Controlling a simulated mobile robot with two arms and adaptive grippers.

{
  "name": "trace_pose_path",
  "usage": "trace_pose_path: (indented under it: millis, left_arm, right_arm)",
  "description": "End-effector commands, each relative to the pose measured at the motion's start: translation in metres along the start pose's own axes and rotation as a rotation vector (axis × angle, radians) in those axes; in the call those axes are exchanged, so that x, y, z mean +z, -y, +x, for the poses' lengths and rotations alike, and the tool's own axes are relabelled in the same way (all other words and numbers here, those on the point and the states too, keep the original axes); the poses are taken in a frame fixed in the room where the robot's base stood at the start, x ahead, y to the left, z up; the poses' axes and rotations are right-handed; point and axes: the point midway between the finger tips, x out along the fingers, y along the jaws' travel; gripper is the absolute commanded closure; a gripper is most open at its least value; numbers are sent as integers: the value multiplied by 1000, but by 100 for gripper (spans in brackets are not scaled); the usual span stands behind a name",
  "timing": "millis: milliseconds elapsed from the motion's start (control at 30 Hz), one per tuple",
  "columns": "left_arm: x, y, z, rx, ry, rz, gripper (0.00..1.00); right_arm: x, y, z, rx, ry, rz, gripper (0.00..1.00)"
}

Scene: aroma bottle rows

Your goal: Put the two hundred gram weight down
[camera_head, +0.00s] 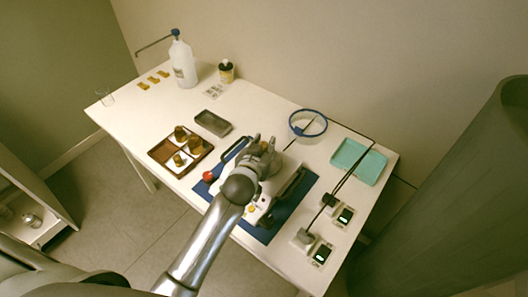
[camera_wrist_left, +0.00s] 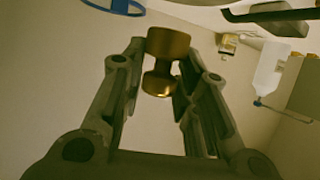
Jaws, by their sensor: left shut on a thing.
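My left gripper (camera_head: 262,152) is over the white device (camera_head: 232,185) on the blue mat. In the left wrist view my left gripper (camera_wrist_left: 165,75) is shut on a brass weight (camera_wrist_left: 167,44), with a wide head and narrow neck. The weight's size marking cannot be read. In the head view the held weight cannot be told apart from the gripper. A brown compartment tray (camera_head: 158,153) left of the device holds several brass weights (camera_head: 180,133). My right gripper is not in view.
A grey dish (camera_head: 213,123) stands behind the compartment tray. A blue-rimmed round container (camera_head: 308,124) and a teal tray (camera_head: 358,161) are at the right. A white bottle (camera_head: 183,62) stands at the back left.

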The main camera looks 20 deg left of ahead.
Motion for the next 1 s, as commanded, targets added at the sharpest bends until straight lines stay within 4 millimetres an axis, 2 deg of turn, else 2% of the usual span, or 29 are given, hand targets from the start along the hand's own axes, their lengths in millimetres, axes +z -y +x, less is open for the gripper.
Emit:
trace_pose_path:
  millis: [167,400,800,833,1000]
  left_arm:
    - [5,1,11,0,-1,2,100]
    - [31,1,22,1,0,1,100]
    - [37,0,24,1,-2,0,100]
    - [38,1,24,1,0,0,70]
    - [37,1,24,1,0,0,50]
  right_arm:
    - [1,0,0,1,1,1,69]
    - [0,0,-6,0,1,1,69]
    - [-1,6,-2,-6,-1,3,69]
    - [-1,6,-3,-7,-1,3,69]
    - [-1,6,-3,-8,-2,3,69]
